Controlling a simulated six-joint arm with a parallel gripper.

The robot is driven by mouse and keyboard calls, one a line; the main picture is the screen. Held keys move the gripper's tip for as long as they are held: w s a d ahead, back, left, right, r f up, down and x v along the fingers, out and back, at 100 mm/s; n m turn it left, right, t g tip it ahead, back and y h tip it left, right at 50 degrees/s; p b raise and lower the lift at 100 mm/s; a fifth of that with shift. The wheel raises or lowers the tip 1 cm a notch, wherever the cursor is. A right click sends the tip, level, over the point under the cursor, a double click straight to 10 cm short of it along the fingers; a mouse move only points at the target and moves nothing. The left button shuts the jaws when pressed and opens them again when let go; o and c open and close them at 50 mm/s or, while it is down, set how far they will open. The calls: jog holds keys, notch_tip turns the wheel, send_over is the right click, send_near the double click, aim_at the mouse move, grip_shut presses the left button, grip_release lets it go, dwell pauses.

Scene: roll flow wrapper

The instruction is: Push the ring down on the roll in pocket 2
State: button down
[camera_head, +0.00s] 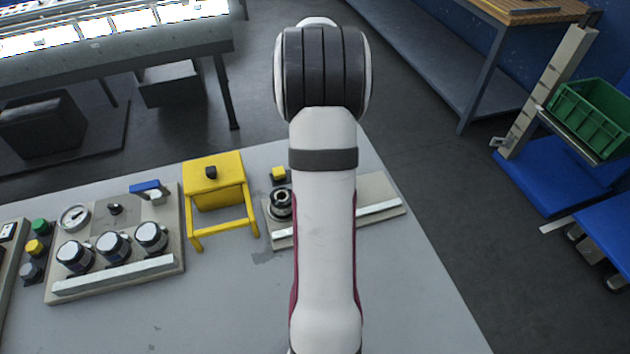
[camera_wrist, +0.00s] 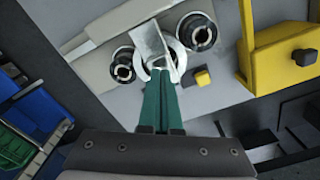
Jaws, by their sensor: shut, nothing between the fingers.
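In the wrist view my gripper (camera_wrist: 161,76) is shut and empty, its two green fingers together. The fingertips are over the middle position of a fixture, at a pale ring (camera_wrist: 179,57) that curves out on both sides of them. A bent light-metal piece (camera_wrist: 148,42) stands just beyond the tips. The fingers and this piece hide the ring's centre, so I cannot tell how low it sits or whether the tips touch it. One black roll (camera_wrist: 195,33) is to the right and another (camera_wrist: 124,67) to the left. In the head view my arm hides the gripper; one roll (camera_head: 281,204) shows.
A small yellow block (camera_head: 279,174) is beside the fixture, with a pale rail (camera_head: 381,208) along its front. A yellow stand (camera_head: 215,188) with a black knob is close by. The front tabletop is clear.

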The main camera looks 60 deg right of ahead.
jog(key=shift+f, duration=0.15)
jog(key=shift+f, duration=1.45)
notch_tip(320, 180, up, 9)
jog(key=shift+f, duration=0.2)
jog(key=c, duration=1.6)
grip_release()
